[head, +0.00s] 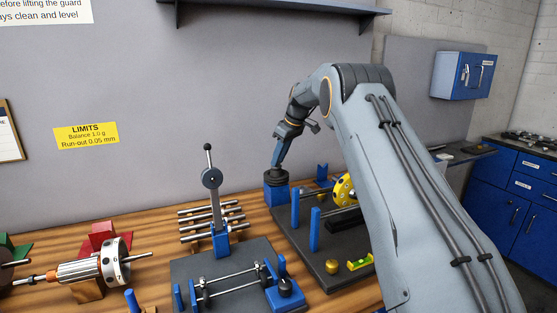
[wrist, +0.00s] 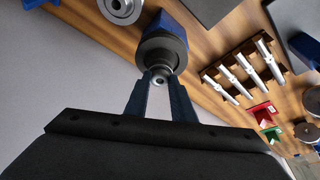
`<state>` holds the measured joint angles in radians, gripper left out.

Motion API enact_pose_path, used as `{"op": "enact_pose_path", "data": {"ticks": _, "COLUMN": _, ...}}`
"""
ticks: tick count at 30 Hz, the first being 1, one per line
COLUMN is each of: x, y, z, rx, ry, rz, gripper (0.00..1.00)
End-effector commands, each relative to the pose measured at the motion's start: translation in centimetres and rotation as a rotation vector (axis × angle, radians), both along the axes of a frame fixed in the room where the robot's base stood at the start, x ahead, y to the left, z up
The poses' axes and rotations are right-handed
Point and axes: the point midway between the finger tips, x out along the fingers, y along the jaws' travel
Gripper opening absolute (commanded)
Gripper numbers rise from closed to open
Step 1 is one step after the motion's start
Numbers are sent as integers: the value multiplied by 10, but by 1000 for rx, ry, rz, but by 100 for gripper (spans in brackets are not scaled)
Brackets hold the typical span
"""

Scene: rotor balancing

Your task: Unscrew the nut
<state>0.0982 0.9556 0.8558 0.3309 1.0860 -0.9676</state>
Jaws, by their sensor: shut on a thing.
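My gripper (head: 278,167) points down at the back of the bench, over a blue block (head: 277,194) with a dark round top. In the wrist view, the two fingers of my gripper (wrist: 160,82) close around a small grey metal nut (wrist: 158,79). The nut sits at the dark round top of the same blue block (wrist: 170,31). In the head view the nut is too small and covered by the fingers to make out. I cannot tell how far it is threaded on.
A lever press (head: 213,180) and a rack of metal shafts (head: 190,222) stand left. My arm hides the bench's right side.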

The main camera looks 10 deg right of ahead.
Motion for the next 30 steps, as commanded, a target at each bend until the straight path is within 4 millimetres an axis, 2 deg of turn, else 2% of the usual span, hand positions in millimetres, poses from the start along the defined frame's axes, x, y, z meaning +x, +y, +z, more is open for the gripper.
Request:
{"op": "enact_pose_path", "data": {"ticks": 4, "x": 3, "y": -2, "z": -3, "rx": -1, "ry": -1, "rz": 72, "gripper": 0}}
{"op": "enact_pose_path", "data": {"ticks": 15, "x": 6, "y": -3, "z": -4, "rx": -2, "ry": -2, "rz": 401, "gripper": 0}}
{"op": "enact_pose_path", "data": {"ticks": 26, "x": 4, "y": -3, "z": 0, "rx": -1, "ry": 1, "rz": 449, "gripper": 0}}
{"op": "enact_pose_path", "data": {"ticks": 27, "x": 4, "y": -3, "z": 0, "rx": -1, "ry": 1, "rz": 449, "gripper": 24}}
{"op": "enact_pose_path", "data": {"ticks": 30, "x": 4, "y": -3, "z": 0, "rx": -1, "ry": 2, "rz": 448, "gripper": 41}}
